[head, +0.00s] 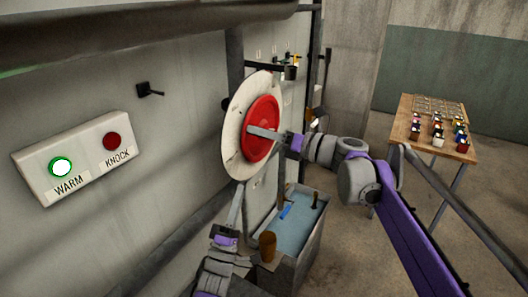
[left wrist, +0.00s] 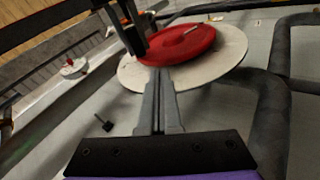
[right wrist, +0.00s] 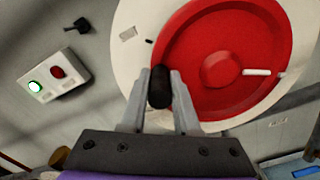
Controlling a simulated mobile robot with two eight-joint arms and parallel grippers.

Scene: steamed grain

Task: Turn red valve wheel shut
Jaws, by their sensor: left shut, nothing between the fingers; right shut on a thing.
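The red valve wheel (head: 265,108) sits in front of a round pale plate (head: 236,125) on the wall unit. In the right wrist view the wheel (right wrist: 220,45) shows a raised hub and a white pointer mark (right wrist: 258,72). My right gripper (head: 252,132) is at the wheel's face, shut on a black knob (right wrist: 160,88) near the wheel's edge. My left gripper (head: 239,190) is shut and empty, below the plate. In the left wrist view its fingers (left wrist: 158,75) point toward the plate (left wrist: 226,50) and wheel (left wrist: 182,42); whether they touch the plate is unclear.
A white box with a lit WARM button (head: 61,167) and a red KNOCK button (head: 112,141) is on the left wall. A basin (head: 310,222) with a brown cup (head: 267,245) stands below. A wooden table (head: 410,108) with small colored items is at right.

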